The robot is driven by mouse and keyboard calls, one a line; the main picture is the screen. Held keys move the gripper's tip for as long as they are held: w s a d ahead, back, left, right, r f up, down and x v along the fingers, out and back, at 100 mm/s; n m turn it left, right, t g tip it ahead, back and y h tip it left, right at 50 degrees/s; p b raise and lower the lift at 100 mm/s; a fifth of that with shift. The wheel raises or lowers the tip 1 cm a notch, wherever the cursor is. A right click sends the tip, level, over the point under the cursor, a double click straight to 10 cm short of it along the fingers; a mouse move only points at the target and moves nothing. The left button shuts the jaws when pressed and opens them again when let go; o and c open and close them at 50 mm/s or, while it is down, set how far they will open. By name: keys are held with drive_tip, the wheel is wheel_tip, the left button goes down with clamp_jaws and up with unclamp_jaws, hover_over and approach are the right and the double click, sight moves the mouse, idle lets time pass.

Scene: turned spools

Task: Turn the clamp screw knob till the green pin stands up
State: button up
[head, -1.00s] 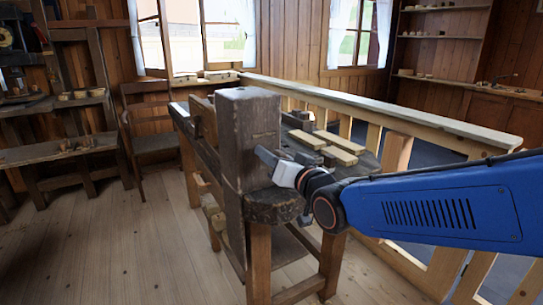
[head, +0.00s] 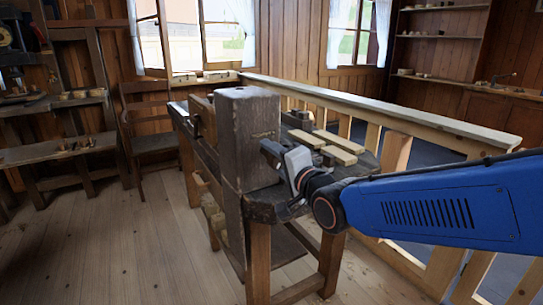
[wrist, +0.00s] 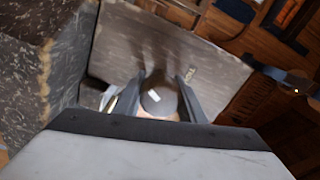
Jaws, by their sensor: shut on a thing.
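My gripper (wrist: 161,78) is shut on a round grey knob (wrist: 157,101), with one finger on each side of it in the wrist view. The knob stands out in front of a worn grey-brown wooden face. A small pale mark (wrist: 190,73) shows on that face beside the right fingertip; I cannot tell whether it is the pin. In the head view my gripper (head: 272,152) is at the right side of the tall wooden block (head: 247,130) on the bench. The knob is hidden there, and no green pin can be made out in either view.
The wooden bench (head: 276,207) carries the block and several pale wooden strips (head: 335,142) behind my gripper. A wooden railing (head: 400,118) runs along the bench's far right side. Open plank floor (head: 130,240) lies to the left.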

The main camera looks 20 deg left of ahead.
drive_tip(key=shift+d+f+m, duration=0.1)
drive_tip(key=shift+f+m, duration=0.05)
drive_tip(key=shift+m, duration=0.75)
drive_tip(key=o, duration=1)
drive_tip(key=shift+o, duration=0.2)
drive_tip(key=shift+s+d, duration=0.2)
drive_tip(key=v, duration=1.7)
